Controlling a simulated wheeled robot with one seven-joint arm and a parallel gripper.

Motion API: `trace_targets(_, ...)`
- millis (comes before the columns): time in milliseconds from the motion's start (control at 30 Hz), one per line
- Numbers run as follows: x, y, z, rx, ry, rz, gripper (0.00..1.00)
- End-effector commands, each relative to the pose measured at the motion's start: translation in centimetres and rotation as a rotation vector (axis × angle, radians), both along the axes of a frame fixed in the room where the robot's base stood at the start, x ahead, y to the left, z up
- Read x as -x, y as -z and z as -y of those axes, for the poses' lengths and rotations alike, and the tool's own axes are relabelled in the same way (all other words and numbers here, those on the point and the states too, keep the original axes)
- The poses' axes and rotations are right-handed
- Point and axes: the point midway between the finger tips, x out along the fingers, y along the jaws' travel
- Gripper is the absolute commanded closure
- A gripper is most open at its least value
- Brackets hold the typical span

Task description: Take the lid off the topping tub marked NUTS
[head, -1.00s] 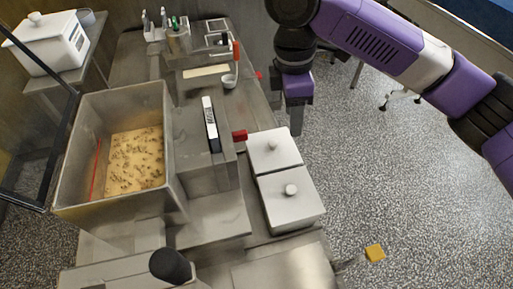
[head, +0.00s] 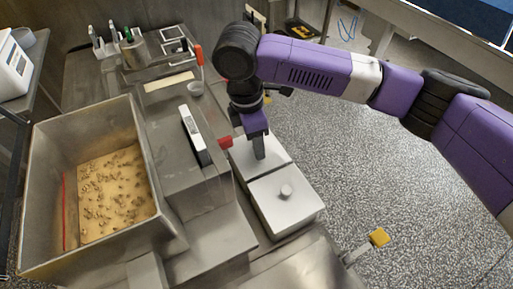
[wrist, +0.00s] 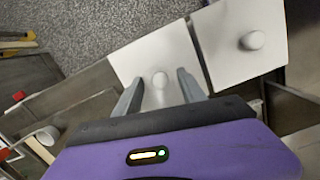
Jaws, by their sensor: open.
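Two white lidded tubs stand side by side along the machine's right edge. The far tub's lid (head: 278,153) is partly covered by my gripper (head: 259,156) in the head view. The near tub's lid (head: 285,212) is on, with its round knob in clear view. In the wrist view, my gripper (wrist: 160,77) is open, its fingers either side of the far lid's knob (wrist: 160,80) in the picture. I cannot tell whether the fingers are down at knob height. No NUTS mark is readable on either tub, so I cannot tell which is NUTS.
A steel hopper (head: 35,150) with crumbly tan contents stands at the left. A red block (head: 225,142) sits close left of the far tub. A small cup (head: 195,89) and an orange-handled tool (head: 199,57) lie further back. A yellow piece (head: 379,237) juts out at right.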

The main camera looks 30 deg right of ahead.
Motion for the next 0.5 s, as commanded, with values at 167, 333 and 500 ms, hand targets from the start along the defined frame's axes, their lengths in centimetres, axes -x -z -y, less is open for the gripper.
trace_targets(167,0.01,0.65,0.05,-0.001,-0.001,0.001,0.52)
trace_targets(333,0.01,0.64,0.05,-0.001,-0.001,0.0,0.58)
trace_targets(500,0.01,0.62,0.04,-0.001,-0.001,0.0,0.91)
